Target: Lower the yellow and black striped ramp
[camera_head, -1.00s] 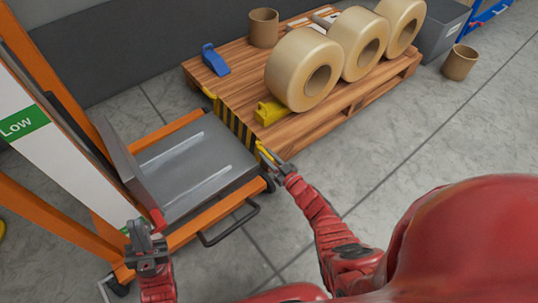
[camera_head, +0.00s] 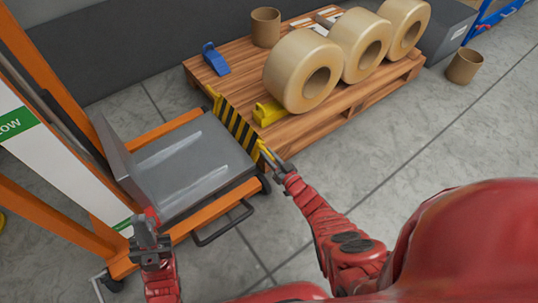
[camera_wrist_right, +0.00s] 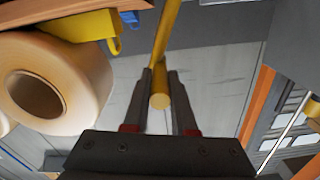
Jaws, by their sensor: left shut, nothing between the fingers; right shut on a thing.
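The yellow and black striped ramp (camera_head: 236,124) stands raised between the wooden pallet and the lift's grey platform. My right gripper (camera_head: 269,157) is at the ramp's near end. In the right wrist view my right gripper (camera_wrist_right: 160,90) is shut on a yellow bar (camera_wrist_right: 160,100) that appears to belong to the ramp. My left gripper (camera_head: 149,235) is shut and empty, close to the near left corner of the orange lift, apart from the ramp.
The wooden pallet (camera_head: 350,105) carries large tan rolls (camera_head: 301,77), a yellow block (camera_head: 270,111) and a blue wedge (camera_head: 215,60). The orange lift (camera_head: 188,230) with its grey platform (camera_head: 195,165) stands at left.

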